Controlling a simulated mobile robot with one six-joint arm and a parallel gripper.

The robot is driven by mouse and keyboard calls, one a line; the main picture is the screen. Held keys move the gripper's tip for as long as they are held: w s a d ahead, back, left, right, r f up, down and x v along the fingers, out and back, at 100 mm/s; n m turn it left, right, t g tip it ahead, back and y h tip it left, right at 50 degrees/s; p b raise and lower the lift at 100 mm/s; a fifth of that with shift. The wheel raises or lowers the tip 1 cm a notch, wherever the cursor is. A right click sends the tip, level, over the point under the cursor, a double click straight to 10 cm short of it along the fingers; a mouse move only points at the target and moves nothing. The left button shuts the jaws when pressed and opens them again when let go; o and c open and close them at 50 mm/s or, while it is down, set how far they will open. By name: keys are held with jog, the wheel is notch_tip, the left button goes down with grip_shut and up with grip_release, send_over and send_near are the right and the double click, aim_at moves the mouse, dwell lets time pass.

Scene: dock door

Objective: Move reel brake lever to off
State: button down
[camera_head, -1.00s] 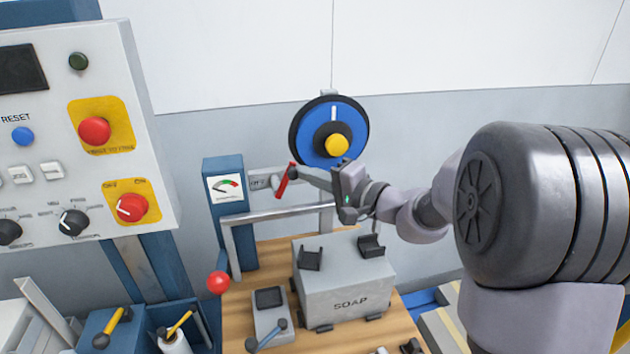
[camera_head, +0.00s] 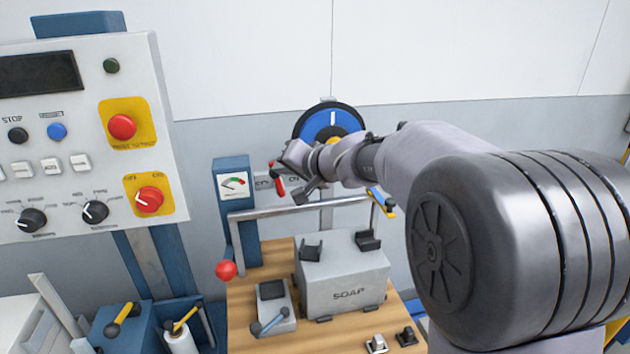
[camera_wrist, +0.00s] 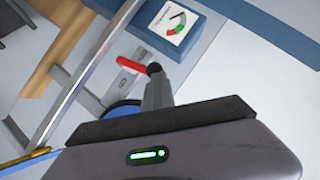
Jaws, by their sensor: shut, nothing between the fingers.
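The reel brake lever (camera_head: 280,187) is a small red bar at a pale label plate (camera_head: 263,182), right of the gauge post. In the head view it leans from upper left to lower right, partly covered by my gripper. In the wrist view the red lever (camera_wrist: 132,64) lies by the pale plate. My gripper (camera_head: 281,164) is shut and empty, in front of the lever. In the wrist view the dark tip of my gripper (camera_wrist: 154,69) is at one end of the red bar; I cannot tell if they touch. The plate's lettering is mostly hidden or too small.
A blue reel disc (camera_head: 328,121) is behind my arm. A metal rail (camera_head: 265,212) runs below the lever. A blue gauge post (camera_head: 232,215) stands left. The grey SOAP box (camera_head: 343,283) and a red ball knob (camera_head: 226,270) are below. A control panel (camera_head: 80,130) is at far left.

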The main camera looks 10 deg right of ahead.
jog(key=shift+a+f+n+h, duration=0.1)
jog(key=shift+a+n+h, duration=0.35)
jog(key=shift+a, duration=0.2)
jog(key=shift+w+r+p, duration=0.1)
jog(key=shift+r+p, duration=0.6)
jog(key=shift+r, duration=0.1)
